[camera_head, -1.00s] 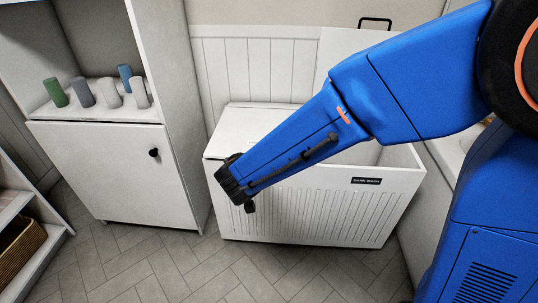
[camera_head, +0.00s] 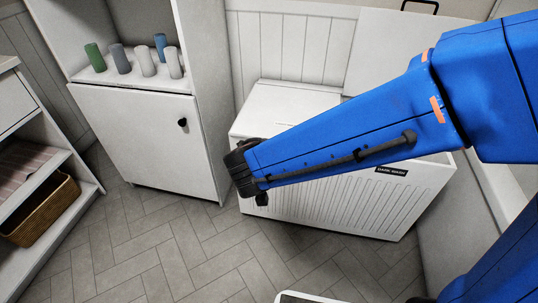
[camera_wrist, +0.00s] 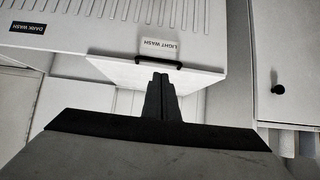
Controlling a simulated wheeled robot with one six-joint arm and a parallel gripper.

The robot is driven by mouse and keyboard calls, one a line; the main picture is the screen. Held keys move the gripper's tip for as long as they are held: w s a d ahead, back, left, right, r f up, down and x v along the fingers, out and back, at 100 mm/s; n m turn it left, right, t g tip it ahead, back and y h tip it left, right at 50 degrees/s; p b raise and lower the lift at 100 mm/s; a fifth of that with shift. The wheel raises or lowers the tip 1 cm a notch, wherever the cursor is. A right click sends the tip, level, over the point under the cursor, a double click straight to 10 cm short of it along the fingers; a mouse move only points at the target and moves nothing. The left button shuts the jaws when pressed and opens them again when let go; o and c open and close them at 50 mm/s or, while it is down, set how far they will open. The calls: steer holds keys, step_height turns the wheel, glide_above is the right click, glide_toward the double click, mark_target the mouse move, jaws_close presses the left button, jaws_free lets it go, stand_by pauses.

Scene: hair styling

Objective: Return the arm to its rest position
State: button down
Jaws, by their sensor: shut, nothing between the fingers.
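My blue arm reaches across the head view from the right, in front of the white laundry hamper (camera_head: 320,208). Its dark end hangs at the hamper's left side, and my gripper (camera_head: 262,199) is small and mostly hidden there. In the wrist view my gripper's fingers (camera_wrist: 161,82) are together and empty. They overlap a white panel with a black handle (camera_wrist: 158,62) in that picture; I cannot tell whether they touch it. A "LIGHT WASH" label (camera_wrist: 160,48) shows behind the handle, and a "DARK WASH" label (camera_head: 392,170) is on the hamper's front.
A white cabinet (camera_head: 145,140) with a black knob stands left of the hamper, with several bottles on its shelf. A shelf unit (camera_head: 75,212) with a wicker basket (camera_head: 42,210) is at far left. The tiled floor (camera_head: 190,255) in front is clear.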

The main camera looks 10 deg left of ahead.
steer(key=v, duration=0.8)
steer(key=w+d+r+m+g+h, duration=0.1)
steer(key=w+d+g+h, duration=0.1)
steer(key=d, duration=1.1)
steer(key=w+d+g+h, duration=0.1)
steer(key=d+g, duration=0.1)
steer(key=d, duration=1)
steer(key=s+d+n+g+y, duration=0.1)
steer(key=s+d+y, duration=0.2)
steer(key=s+d, duration=0.9)
steer(key=shift+d+r+g, duration=0.4)
steer(key=shift+d+r, duration=0.1)
steer(key=shift+d, duration=1.2)
